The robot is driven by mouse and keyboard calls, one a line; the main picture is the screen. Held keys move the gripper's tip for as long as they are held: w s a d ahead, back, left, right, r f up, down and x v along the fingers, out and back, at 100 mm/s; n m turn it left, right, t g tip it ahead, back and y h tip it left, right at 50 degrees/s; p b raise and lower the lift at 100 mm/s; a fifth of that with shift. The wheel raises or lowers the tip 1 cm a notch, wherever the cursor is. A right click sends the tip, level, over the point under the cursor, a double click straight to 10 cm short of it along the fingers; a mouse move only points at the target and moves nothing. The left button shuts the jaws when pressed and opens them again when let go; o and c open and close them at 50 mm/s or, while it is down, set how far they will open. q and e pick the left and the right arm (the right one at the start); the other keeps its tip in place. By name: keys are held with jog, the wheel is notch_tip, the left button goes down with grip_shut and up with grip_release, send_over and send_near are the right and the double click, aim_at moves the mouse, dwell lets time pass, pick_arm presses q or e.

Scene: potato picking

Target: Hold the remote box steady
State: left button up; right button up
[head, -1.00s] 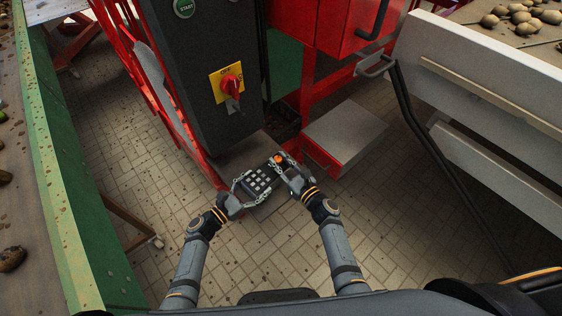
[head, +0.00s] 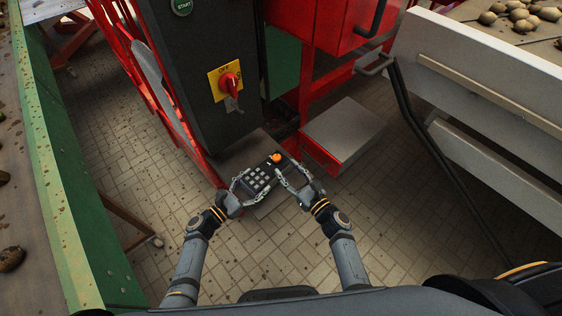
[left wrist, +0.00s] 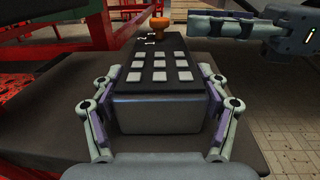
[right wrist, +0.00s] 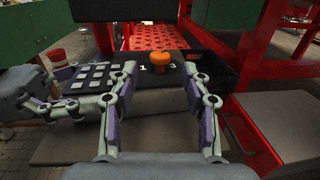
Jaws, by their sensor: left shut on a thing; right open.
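The remote box (head: 262,177) is a dark box with pale square buttons and an orange knob (head: 277,157) at its far right end. It also shows in the left wrist view (left wrist: 158,112), where my left gripper (left wrist: 160,120) has a finger on each side of its near end. My left gripper (head: 243,190) is shut on the box. My right gripper (head: 293,178) is open at the box's right end, near the knob. In the right wrist view its fingers (right wrist: 165,100) are spread, with the knob and the labels 1 and 3 showing between them.
A grey platform (head: 225,163) lies below the box. A dark cabinet with a red switch (head: 230,84) on a yellow plate stands just beyond. A grey-topped red step (head: 343,135) is at right. A green conveyor side (head: 70,210) runs along the left; tiled floor lies between.

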jog(key=v, duration=0.7)
jog(key=shift+w, duration=0.1)
pick_arm(q)
jog(key=o, duration=1.5)
